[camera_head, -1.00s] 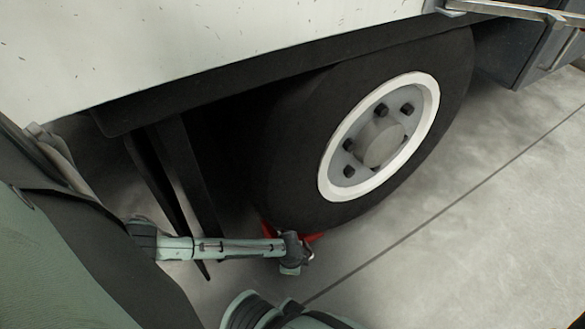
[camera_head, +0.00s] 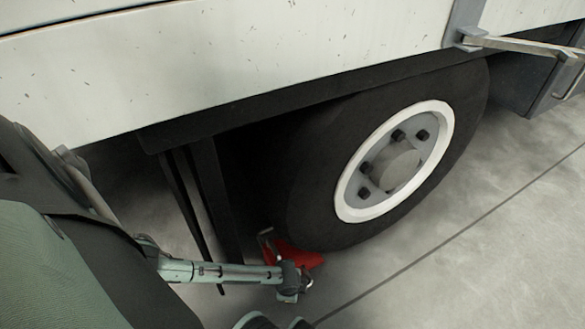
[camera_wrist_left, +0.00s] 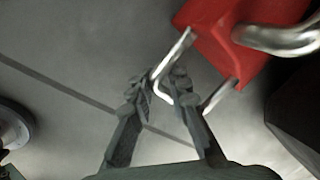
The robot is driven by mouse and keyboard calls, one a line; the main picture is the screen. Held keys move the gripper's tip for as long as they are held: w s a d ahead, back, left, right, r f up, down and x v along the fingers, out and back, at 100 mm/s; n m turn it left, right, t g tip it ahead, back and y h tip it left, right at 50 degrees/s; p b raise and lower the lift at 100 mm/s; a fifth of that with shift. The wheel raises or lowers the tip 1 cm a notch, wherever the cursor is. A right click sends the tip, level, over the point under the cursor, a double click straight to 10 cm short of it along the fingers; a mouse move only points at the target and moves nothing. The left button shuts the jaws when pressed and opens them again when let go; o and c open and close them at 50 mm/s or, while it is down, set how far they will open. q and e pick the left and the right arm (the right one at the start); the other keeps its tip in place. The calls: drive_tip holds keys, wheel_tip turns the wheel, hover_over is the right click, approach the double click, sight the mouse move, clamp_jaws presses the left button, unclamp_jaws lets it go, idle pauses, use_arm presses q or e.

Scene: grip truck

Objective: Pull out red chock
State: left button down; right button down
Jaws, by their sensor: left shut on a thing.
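The red chock (camera_head: 298,256) is on the floor at the lower left of the truck's black tyre (camera_head: 310,200), close to it; I cannot tell if they touch. In the left wrist view the chock (camera_wrist_left: 240,35) is at the upper right, with bent silver metal handles. My left gripper (camera_head: 292,281) is at the chock's near side, and its fingers also show in the left wrist view (camera_wrist_left: 170,90). They are shut on the chock's silver handle (camera_wrist_left: 172,66). The gripper hides part of the chock in the head view. My right gripper is not in view.
The white truck body (camera_head: 260,60) hangs over the wheel. Dark flat posts (camera_head: 212,200) hang down behind the tyre, close to my left arm. A metal step bar (camera_head: 520,45) sticks out at the upper right. The grey floor (camera_head: 450,270) in front is clear.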

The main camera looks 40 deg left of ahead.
use_arm(q)
drive_tip(key=shift+s+a, duration=0.1)
drive_tip(key=shift+a, duration=0.05)
drive_tip(key=c, duration=1.5)
unclamp_jaws()
drive_tip(key=shift+f, duration=0.1)
drive_tip(key=shift+o, duration=0.7)
drive_tip(key=v, duration=0.3)
drive_tip(key=w+v, duration=0.1)
drive_tip(key=v, duration=0.2)
drive_tip(key=w+a+v, duration=0.1)
drive_tip(key=v, duration=0.3)
drive_tip(key=shift+d, duration=0.15)
